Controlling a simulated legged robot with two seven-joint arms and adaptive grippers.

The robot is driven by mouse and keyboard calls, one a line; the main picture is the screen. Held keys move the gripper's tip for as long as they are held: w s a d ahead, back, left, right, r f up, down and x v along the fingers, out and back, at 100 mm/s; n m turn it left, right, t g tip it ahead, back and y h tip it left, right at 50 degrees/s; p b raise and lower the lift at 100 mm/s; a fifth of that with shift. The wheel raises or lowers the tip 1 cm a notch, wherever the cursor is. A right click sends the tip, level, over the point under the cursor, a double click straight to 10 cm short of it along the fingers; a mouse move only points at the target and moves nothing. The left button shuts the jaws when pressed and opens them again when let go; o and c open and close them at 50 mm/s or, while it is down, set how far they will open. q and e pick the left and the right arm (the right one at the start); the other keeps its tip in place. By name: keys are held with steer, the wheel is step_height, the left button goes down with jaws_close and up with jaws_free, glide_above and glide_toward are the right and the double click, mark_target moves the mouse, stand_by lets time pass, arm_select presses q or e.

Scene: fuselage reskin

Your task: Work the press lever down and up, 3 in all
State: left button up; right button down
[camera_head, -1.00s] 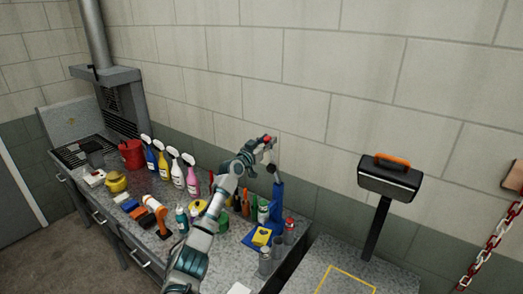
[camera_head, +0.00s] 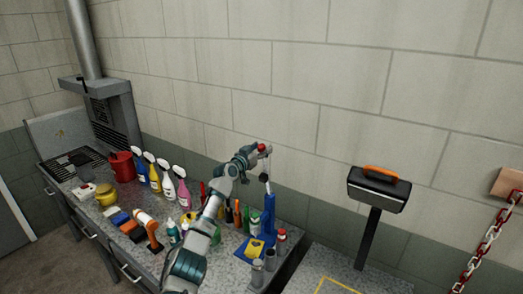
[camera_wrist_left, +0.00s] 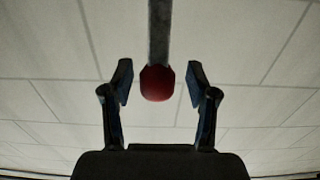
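The press (camera_head: 269,212) is a blue upright tool standing at the right end of the workbench. Its lever is a grey bar (camera_wrist_left: 160,28) with a red knob (camera_wrist_left: 157,83) at its end. The knob also shows in the head view (camera_head: 262,148), high above the bench. My left gripper (camera_head: 259,153) is at the knob. In the left wrist view the left gripper (camera_wrist_left: 160,88) is open, with the knob between its fingertips and a visible gap on each side. My right gripper is not in view.
Spray bottles (camera_head: 167,184), a red pot (camera_head: 121,165), an orange-and-white bottle (camera_head: 148,229) and a yellow sponge (camera_head: 255,248) crowd the bench. A black box with an orange handle (camera_head: 379,188) stands on a post at right. A red-and-white chain (camera_head: 490,245) hangs at far right.

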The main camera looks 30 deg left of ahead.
arm_select(q)
steer(key=shift+s+a, duration=0.1)
steer(key=s, duration=1.1)
steer(key=shift+s+a+f, duration=0.15)
steer(key=shift+s+a, duration=0.15)
steer(key=shift+a, duration=0.15)
